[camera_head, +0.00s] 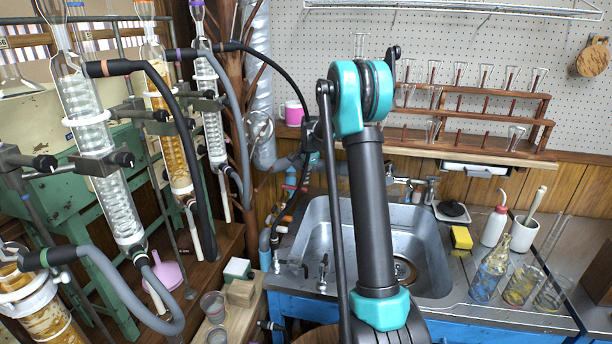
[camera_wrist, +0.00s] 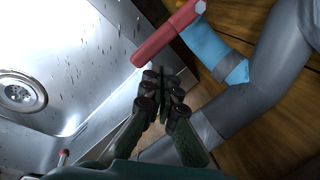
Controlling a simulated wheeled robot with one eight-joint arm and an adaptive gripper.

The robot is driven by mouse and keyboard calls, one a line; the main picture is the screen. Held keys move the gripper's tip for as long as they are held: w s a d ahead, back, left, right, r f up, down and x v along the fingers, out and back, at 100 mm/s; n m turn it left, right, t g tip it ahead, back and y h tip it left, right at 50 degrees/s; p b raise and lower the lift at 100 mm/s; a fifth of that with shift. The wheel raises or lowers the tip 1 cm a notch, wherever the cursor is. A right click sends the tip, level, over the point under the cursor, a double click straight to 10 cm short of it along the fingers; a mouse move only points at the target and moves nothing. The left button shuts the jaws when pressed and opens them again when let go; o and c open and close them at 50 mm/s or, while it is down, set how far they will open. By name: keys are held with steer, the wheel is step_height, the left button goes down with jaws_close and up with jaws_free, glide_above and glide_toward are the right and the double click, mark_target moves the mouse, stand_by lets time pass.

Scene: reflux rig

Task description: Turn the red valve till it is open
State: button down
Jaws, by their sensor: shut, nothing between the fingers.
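The red valve's handle (camera_wrist: 168,36) shows at the top of the wrist view as a thick red bar, slanting from upper right to lower left. Its upper end adjoins a light blue pipe piece (camera_wrist: 205,47). My gripper (camera_wrist: 162,78) is shut and empty, its dark fingers together just below the handle. I cannot tell whether the fingertips touch the handle. In the head view my arm reaches toward the back left of the sink, and my gripper's fingers cannot be made out clearly there.
A metal sink (camera_head: 330,232) lies under my arm; it also fills the left of the wrist view (camera_wrist: 60,60). A thick grey pipe (camera_wrist: 275,70) runs close on the right of the fingers. Glass condensers (camera_head: 95,130) and hoses crowd the left. Bottles and beakers (camera_head: 520,285) stand right.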

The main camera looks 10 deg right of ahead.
mark_target(304, 188)
steer(key=shift+s+a+f, duration=0.3)
steer(key=shift+s+f, duration=0.35)
steer(key=shift+f, duration=0.05)
steer(key=shift+s+a+f, duration=0.25)
steer(key=shift+s+f, duration=0.35)
steer(key=shift+f, duration=0.1)
steer(key=shift+s+a, duration=0.75)
steer(key=shift+a, duration=0.55)
steer(key=shift+s+a, duration=0.75)
steer(key=shift+a, duration=0.55)
steer(key=shift+s+a, duration=0.75)
steer(key=shift+a, duration=0.55)
steer(key=shift+d+r, duration=0.2)
steer(key=shift+r, duration=0.55)
steer(key=shift+d+r, duration=0.2)
steer(key=shift+r, duration=0.55)
steer(key=shift+d+r, duration=0.2)
steer(key=shift+r, duration=0.55)
